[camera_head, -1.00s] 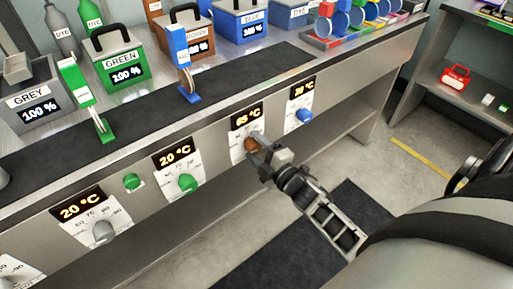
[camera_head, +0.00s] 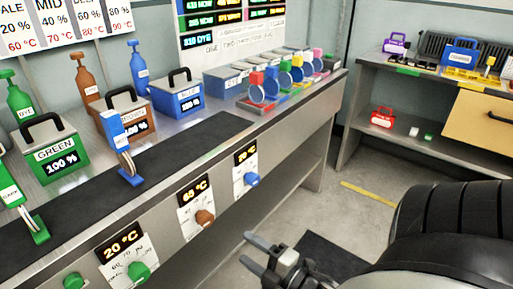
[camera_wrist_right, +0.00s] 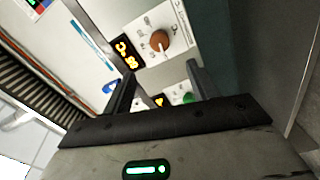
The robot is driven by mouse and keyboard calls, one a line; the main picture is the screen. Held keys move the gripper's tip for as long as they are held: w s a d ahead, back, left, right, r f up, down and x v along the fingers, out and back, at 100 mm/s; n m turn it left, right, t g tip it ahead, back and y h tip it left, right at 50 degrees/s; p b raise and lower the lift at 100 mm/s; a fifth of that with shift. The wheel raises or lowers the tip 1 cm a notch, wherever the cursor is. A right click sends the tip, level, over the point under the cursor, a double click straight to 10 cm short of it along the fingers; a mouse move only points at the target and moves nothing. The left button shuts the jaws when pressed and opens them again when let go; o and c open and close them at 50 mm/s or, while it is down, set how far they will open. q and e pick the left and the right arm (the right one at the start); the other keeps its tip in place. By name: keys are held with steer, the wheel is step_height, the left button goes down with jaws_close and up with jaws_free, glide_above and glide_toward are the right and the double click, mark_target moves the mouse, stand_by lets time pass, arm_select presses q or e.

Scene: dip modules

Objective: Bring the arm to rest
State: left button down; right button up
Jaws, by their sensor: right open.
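My right gripper (camera_head: 256,254) is open and empty in the head view, low in the picture in front of the counter. It is apart from the brown knob (camera_head: 205,217), which sits under a display reading 65 °C. In the right wrist view the open fingers (camera_wrist_right: 158,85) frame the panel, with the brown knob (camera_wrist_right: 159,40) beyond them and nothing between them. My left gripper is not in view.
The counter (camera_head: 290,130) holds green, brown and blue dye boxes and a blue clamp stand (camera_head: 122,150). Green (camera_head: 138,271) and blue (camera_head: 252,179) knobs flank the brown one. A shelf (camera_head: 400,132) stands at the right. Floor between is clear.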

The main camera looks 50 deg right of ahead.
steer(key=shift+s, duration=0.75)
steer(key=s+a+r+m+g+y+p, duration=0.1)
steer(key=a+m+g, duration=0.2)
steer(key=a+m, duration=0.4)
steer(key=a+m+g+y+p, duration=0.1)
steer(key=a+m+g+p, duration=0.1)
steer(key=a+m+g, duration=0.2)
steer(key=a+m, duration=0.3)
steer(key=a, duration=0.3)
steer(key=shift+s+r, duration=0.35)
steer(key=shift+s, duration=0.05)
